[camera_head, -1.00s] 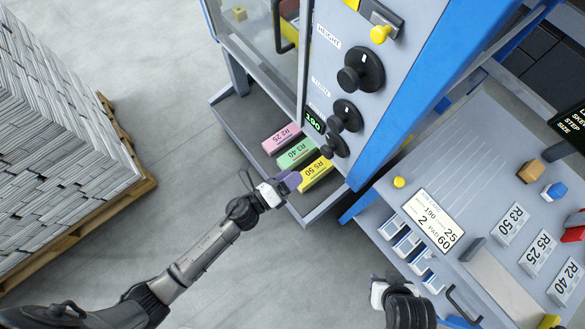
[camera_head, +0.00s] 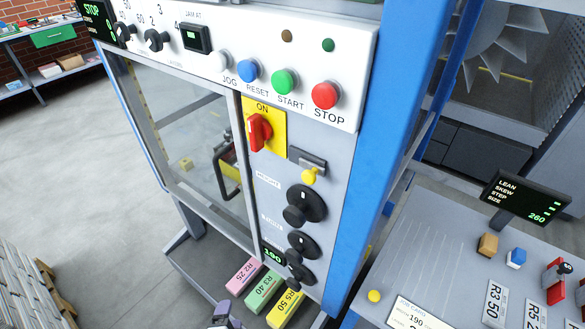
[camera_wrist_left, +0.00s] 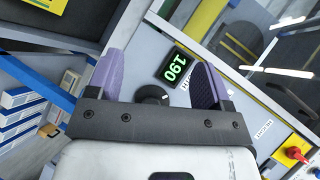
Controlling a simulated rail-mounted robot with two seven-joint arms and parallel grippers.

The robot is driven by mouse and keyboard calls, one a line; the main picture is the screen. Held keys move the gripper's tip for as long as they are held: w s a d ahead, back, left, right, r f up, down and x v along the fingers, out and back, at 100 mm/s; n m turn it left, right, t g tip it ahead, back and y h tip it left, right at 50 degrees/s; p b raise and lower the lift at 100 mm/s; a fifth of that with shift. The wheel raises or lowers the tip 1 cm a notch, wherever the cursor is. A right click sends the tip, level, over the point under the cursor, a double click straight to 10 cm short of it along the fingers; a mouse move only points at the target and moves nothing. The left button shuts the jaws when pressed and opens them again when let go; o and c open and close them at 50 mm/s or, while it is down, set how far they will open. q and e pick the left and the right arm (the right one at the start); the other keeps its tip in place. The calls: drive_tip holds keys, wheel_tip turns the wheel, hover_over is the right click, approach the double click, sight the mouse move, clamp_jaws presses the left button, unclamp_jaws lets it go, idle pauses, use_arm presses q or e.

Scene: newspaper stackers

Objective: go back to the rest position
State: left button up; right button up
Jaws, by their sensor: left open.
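My left gripper (camera_head: 226,316) shows at the bottom edge of the head view, in front of the machine's lower panel. In the left wrist view its two purple fingers (camera_wrist_left: 158,85) are spread wide with nothing between them. Beyond them are a black knob (camera_wrist_left: 151,94) and a green display reading 190 (camera_wrist_left: 176,66). Pink R2 25 (camera_head: 244,274), green R3 40 (camera_head: 263,291) and yellow R5 50 (camera_head: 285,307) blocks lie in the tray below the panel. My right gripper is out of view.
The machine panel carries black knobs (camera_head: 305,205), a red switch (camera_head: 259,132) and a red stop button (camera_head: 325,95). A side table (camera_head: 430,250) with labelled blocks and a small screen (camera_head: 527,198) stands at right. A newspaper stack (camera_head: 25,290) is at lower left. Floor between is clear.

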use_arm(q)
drive_tip(key=s+a+r+n+g, duration=0.2)
drive_tip(key=s+r+n+g, duration=0.3)
drive_tip(key=s, duration=0.4)
drive_tip(key=s+a+r+n+g, duration=0.2)
drive_tip(key=s+r+n+g, duration=0.1)
drive_tip(key=s+n, duration=0.5)
drive_tip(key=s+f+g, duration=0.2)
drive_tip(key=s+f, duration=0.1)
drive_tip(key=s, duration=0.4)
wheel_tip(320, 180, up, 38)
drive_tip(key=p, duration=3.9)
drive_tip(key=shift+w+a+r, duration=0.25)
drive_tip(key=shift+w+a, duration=0.1)
drive_tip(key=shift+w, duration=0.1)
